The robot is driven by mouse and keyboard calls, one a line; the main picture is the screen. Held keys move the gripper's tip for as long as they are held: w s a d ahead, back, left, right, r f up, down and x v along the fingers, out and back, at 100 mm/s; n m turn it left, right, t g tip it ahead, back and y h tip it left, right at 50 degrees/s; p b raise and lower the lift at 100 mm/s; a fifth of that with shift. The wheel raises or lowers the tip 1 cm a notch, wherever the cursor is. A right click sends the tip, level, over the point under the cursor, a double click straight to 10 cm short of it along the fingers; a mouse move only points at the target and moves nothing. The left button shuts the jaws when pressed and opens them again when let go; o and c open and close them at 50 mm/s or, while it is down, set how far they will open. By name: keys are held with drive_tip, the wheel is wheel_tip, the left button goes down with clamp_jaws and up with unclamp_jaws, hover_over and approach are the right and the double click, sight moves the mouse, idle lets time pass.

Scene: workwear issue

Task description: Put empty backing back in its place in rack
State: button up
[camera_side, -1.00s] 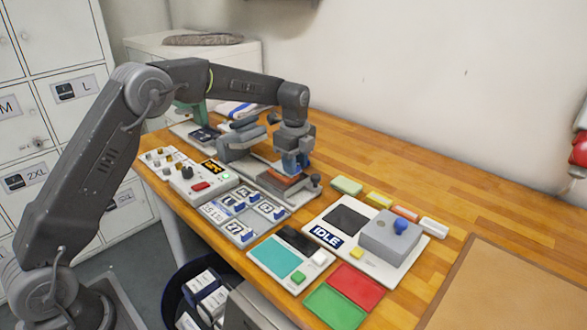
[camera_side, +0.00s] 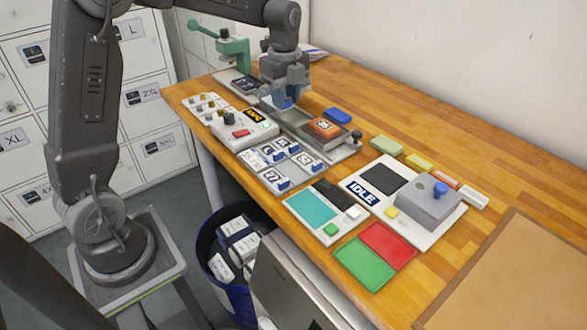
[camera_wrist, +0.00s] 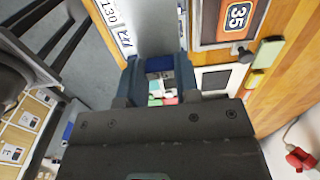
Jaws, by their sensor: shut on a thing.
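My gripper (camera_side: 284,98) is above the left end of the press base, left of the orange patch. It is shut on the backing, of which only a bit of blue (camera_side: 281,102) shows at the fingertips. The rack (camera_side: 266,176) stands in front and lower, with several numbered tiles with blue tabs. Its left part shows white labels.
A control box (camera_side: 240,132) with knobs stands left of the rack. A green-handled press (camera_side: 232,47) is behind. The IDLE station (camera_side: 425,210), teal pad (camera_side: 312,206), and red and green trays (camera_side: 388,243) are to the right. A blue block (camera_side: 338,115) lies behind the patch.

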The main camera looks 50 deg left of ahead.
drive_tip(key=s+a+f, duration=0.1)
drive_tip(key=s+f, duration=0.1)
drive_tip(key=s, duration=0.5)
hover_over(300, 179)
wheel_tip(300, 179, down, 7)
drive_tip(key=shift+a+f, duration=0.15)
drive_tip(key=shift+f, duration=2.1)
drive_tip(key=shift+f, duration=0.1)
drive_tip(key=o, duration=0.7)
